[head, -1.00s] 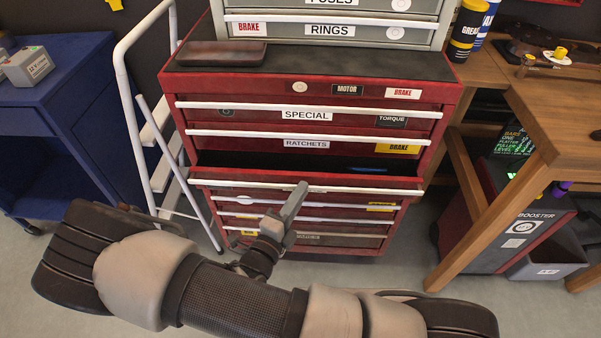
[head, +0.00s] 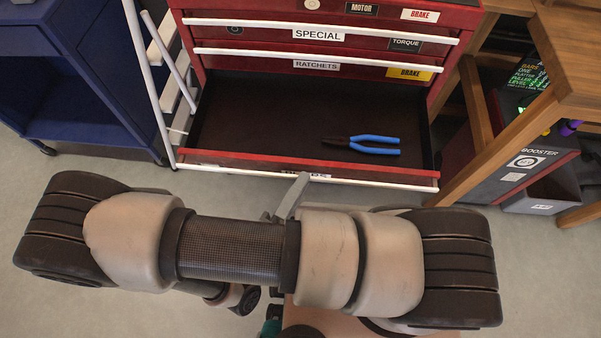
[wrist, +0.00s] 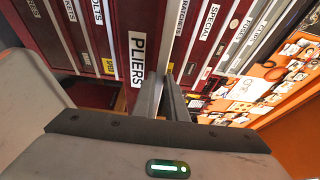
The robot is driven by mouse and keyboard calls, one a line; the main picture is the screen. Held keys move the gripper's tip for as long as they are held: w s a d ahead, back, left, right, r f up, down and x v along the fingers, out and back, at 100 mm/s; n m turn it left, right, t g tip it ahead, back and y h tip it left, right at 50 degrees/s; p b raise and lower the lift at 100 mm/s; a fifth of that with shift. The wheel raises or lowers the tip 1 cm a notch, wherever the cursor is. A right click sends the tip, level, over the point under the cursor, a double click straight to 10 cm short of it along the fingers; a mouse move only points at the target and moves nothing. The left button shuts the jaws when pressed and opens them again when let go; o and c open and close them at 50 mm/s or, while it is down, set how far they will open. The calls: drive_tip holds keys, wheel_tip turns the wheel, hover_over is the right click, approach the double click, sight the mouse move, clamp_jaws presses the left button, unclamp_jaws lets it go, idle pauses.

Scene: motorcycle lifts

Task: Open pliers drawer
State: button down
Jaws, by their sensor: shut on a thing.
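The pliers drawer (head: 250,125) of the red tool chest is pulled well out in the head view. Inside it lies a pair of pliers (head: 375,150) with blue handles, on the right side. A white handle strip (head: 390,185) runs along the top of the drawer's front. My gripper (head: 292,193) is at the middle of that strip, shut on it, partly hidden by my arm. In the wrist view, the fingers of my gripper (wrist: 170,92) are close together at the handle, beside the PLIERS label (wrist: 137,60).
The SPECIAL (head: 318,35) and RATCHETS (head: 317,65) drawers above are shut. A white ladder (head: 160,75) and a blue cabinet (head: 65,85) stand left. A wooden bench (head: 500,150) and a grey bin (head: 545,190) are right. Open floor lies in front.

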drive_tip(key=shift+s, duration=0.1)
drive_tip(key=c, duration=1.8)
unclamp_jaws()
drive_tip(key=v, duration=1.7)
drive_tip(key=shift+s, duration=0.2)
drive_tip(key=shift+a, duration=0.1)
